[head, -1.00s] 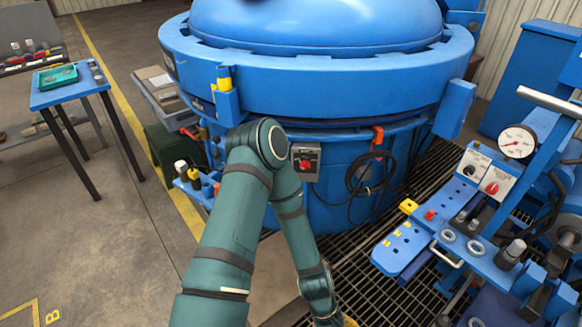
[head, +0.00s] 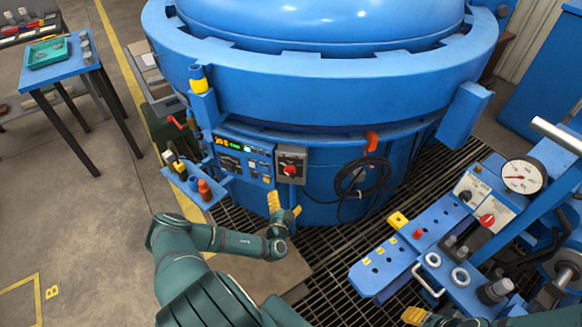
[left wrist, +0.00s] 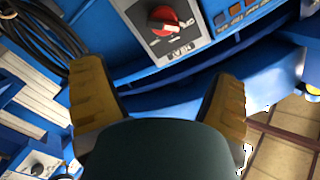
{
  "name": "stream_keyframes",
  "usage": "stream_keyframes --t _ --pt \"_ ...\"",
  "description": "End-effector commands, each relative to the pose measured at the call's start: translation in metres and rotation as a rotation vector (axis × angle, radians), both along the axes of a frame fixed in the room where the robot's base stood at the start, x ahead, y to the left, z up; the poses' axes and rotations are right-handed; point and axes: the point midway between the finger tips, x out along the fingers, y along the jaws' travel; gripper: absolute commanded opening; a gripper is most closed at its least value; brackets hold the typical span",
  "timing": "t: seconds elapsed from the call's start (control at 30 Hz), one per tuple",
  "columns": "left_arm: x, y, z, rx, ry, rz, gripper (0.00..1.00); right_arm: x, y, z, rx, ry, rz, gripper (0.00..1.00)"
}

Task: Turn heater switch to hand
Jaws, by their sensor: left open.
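A grey switch box (head: 291,164) with a red rotary knob (head: 290,170) is mounted on the blue furnace wall, right of the blue control panel (head: 230,160). In the left wrist view the red knob (left wrist: 164,18) shows near the top on its light plate; the lettering is upside down and hard to read. My left gripper (head: 285,205) is open and empty just below the switch box, apart from it. Its yellow fingers (left wrist: 157,75) stand wide apart in the wrist view, with the knob beyond them. A yellow fingertip of my right gripper (head: 414,315) shows at the bottom edge.
A looped black cable (head: 365,177) hangs from an orange hook right of the switch box. A small blue shelf (head: 195,185) with bottles juts out left of the control panel. A blue machine (head: 430,235) with a gauge stands at right. Floor grating lies below.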

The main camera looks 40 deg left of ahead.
Motion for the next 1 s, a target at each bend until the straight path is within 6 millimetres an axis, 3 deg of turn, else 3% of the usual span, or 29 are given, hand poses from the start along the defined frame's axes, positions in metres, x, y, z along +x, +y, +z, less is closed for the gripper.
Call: stream_keyframes --t 0.17,0.7,1.0 --pt "0.010 0.013 -0.002 -0.010 -0.003 0.023 0.87 0.000 0.000 -0.002 0.000 0.001 0.000 0.47" --pt "0.096 0.062 -0.002 -0.006 -0.003 0.018 0.87 -0.006 0.001 -0.019 0.003 0.012 0.010 0.47" --pt "0.115 0.074 -0.001 -0.008 -0.002 0.018 0.87 -0.007 0.001 -0.023 0.004 0.016 0.013 0.47"
